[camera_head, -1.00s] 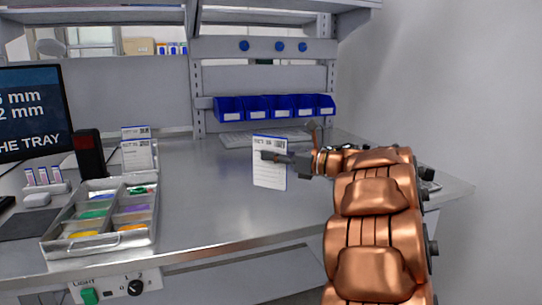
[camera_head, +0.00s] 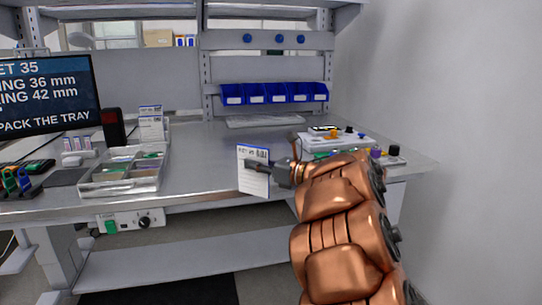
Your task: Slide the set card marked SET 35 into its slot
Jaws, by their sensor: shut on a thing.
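A white card (camera_head: 254,184) with a blue edge, a heading and a dark code patch is upright in my gripper (camera_head: 256,165). My gripper is shut on it from the right, and the card is in front of the bench near its front edge. The heading is too small to read surely. Similar white cards (camera_head: 151,129) stand upright behind the sorting tray (camera_head: 120,187). I cannot make out a free slot there. The monitor (camera_head: 45,98) at the left reads "ET 35", with 36 mm and 42 mm lines and "PACK THE TRAY".
Blue bins (camera_head: 275,93) hang at the back above a keyboard (camera_head: 264,122). A dark upright box (camera_head: 113,126) stands beside the cards. A white device with knobs (camera_head: 335,138) is behind my arm at right. The middle of the bench (camera_head: 205,150) is clear.

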